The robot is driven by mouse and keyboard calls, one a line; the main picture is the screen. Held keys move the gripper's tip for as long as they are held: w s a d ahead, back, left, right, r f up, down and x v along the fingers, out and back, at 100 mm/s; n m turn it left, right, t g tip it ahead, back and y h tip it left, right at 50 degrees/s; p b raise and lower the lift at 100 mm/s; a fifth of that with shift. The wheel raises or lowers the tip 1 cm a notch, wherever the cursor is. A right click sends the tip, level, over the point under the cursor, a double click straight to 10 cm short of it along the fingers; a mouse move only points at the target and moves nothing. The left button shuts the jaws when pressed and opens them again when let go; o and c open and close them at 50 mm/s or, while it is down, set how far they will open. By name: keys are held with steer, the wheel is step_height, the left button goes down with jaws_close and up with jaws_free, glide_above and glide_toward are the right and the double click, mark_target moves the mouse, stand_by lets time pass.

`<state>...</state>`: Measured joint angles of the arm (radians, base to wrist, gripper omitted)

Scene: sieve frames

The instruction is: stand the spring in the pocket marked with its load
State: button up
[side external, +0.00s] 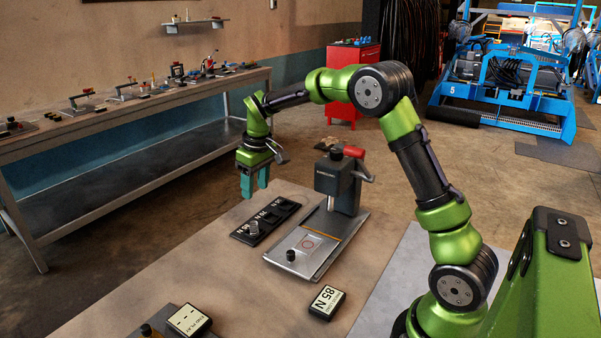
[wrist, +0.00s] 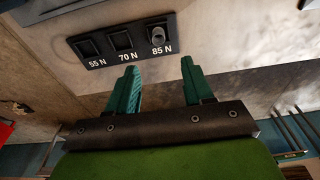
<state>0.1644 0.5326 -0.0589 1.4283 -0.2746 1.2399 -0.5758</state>
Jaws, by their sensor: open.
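A small grey spring (wrist: 157,35) stands in the pocket marked 85 N of a black tray (wrist: 104,62). The other two pockets, marked 55 N and 70 N, are empty. In the side external view the spring (side external: 253,228) stands upright at the near-left end of the tray (side external: 268,229). A display (side external: 327,300) reads 85 N. My gripper (side external: 255,193) is open and empty, fingers pointing down, above and behind the tray. In the wrist view the spring lies beyond the gap between my fingertips (wrist: 160,66), apart from them.
A grey press (side external: 338,182) with a red handle stands right of the tray. Its base plate (side external: 330,250) carries a black knob (side external: 290,256). A second display (side external: 190,320) sits at the near table edge. The tabletop left of the tray is clear.

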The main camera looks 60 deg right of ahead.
steer(key=s+a+r+m+t+y, duration=0.1)
steer(key=s+a+r, duration=0.3)
steer(key=s+r, duration=0.15)
steer(key=s+a+r+m+t, duration=0.1)
steer(key=s+a+r+t, duration=0.1)
steer(key=s+a+r, duration=0.4)
steer(key=s+a+f+m+t+y, duration=0.1)
steer(key=s+a+f+t, duration=0.1)
steer(key=s, duration=1.2)
steer(key=shift+s+a+m+t, duration=0.3)
steer(key=shift+a+m, duration=0.1)
steer(key=shift+a, duration=0.1)
steer(key=shift+w, duration=0.1)
